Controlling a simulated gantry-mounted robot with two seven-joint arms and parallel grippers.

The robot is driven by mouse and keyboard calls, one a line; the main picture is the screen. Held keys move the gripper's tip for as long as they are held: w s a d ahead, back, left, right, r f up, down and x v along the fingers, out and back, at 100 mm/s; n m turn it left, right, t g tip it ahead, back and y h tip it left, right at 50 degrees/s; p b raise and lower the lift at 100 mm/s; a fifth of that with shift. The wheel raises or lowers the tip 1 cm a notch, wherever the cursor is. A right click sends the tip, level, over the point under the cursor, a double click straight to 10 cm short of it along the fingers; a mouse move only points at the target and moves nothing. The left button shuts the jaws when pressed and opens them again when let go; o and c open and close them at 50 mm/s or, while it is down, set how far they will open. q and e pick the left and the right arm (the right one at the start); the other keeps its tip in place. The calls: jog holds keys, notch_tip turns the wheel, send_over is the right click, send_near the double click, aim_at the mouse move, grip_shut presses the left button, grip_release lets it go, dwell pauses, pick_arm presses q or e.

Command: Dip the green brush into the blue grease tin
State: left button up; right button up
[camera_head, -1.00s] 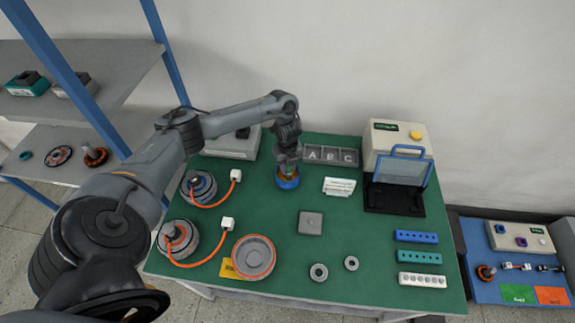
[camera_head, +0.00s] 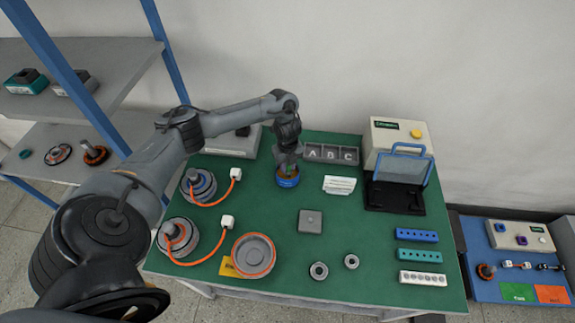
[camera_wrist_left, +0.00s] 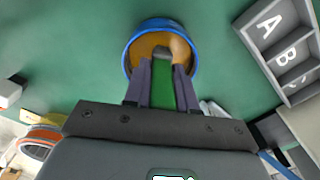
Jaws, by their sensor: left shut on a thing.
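The blue grease tin (camera_head: 287,182) stands on the green table, left of centre, with orange-brown grease inside. It also shows in the left wrist view (camera_wrist_left: 129,62). My left gripper (camera_head: 287,163) is right above the tin, pointing down. In the left wrist view my left gripper (camera_wrist_left: 162,75) is shut on the green brush (camera_wrist_left: 163,91), with a finger on each side of its handle. The brush's dark far end lies over the grease within the tin's rim; I cannot tell how deep it reaches. My right gripper is not in view.
The grey A-B-C tray (camera_head: 330,153) is close behind the tin on the right, with a white card (camera_head: 339,185) in front of it. Motor parts with orange cables (camera_head: 199,186) lie to the left. A grey square block (camera_head: 310,221) is in front.

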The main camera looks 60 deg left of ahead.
pick_arm(q)
jog(key=shift+r, duration=0.1)
notch_tip(320, 180, up, 8)
jog(key=p, duration=0.8)
jog(key=shift+r, duration=0.15)
dwell(0.4)
